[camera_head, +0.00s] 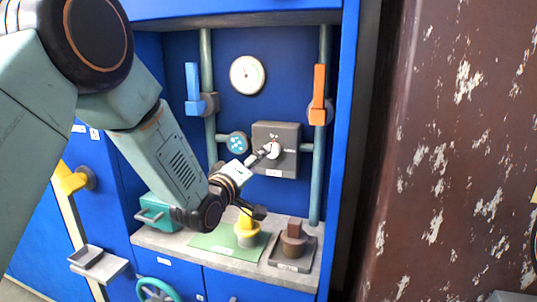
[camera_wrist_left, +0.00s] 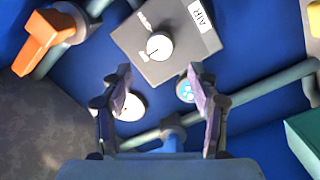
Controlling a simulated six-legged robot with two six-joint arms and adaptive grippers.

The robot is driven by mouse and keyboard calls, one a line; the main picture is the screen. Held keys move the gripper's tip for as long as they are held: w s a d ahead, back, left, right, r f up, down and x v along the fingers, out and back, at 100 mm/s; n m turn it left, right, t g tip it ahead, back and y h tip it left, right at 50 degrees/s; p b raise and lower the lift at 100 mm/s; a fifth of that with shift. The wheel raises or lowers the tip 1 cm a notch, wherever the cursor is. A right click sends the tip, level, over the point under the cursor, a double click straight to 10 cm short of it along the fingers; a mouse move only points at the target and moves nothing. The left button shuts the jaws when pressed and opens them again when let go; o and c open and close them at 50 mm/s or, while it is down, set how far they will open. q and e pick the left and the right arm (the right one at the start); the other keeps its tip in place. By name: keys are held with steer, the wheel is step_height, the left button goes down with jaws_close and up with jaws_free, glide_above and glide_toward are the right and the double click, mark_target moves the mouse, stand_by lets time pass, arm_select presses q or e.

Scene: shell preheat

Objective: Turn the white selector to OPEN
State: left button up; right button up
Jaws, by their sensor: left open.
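The white selector (camera_head: 273,149) is a round knob on the front of a dark grey box (camera_head: 289,135) on the blue back wall. In the left wrist view the selector (camera_wrist_left: 159,46) has a short dark mark toward its lower left. Small white lettering beside it on the box is too blurred to read. My left gripper (camera_head: 264,153) is at the selector in the head view, partly overlapping it. In the left wrist view its two fingers (camera_wrist_left: 159,72) are apart and empty, with the selector ahead between their tips; contact cannot be told. My right gripper is not in view.
A blue lever (camera_head: 192,82) and an orange lever (camera_head: 319,84) sit on pipes either side of a round gauge (camera_head: 247,75). Below are a yellow part (camera_head: 246,232) on a green mat (camera_head: 213,243) and a brown part (camera_head: 293,232) on a grey tray (camera_head: 287,267). A teal box (camera_head: 158,212) stands left.

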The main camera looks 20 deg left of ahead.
mark_target(273, 150)
arm_select(q)
steer(key=w+d+b, duration=0.1)
steer(key=w, duration=0.6)
steer(key=shift+w, duration=0.3)
steer(key=shift+d, duration=0.1)
steer(key=shift+c, duration=0.2)
steer(key=c, duration=1.1)
steer(key=shift+c, duration=0.2)
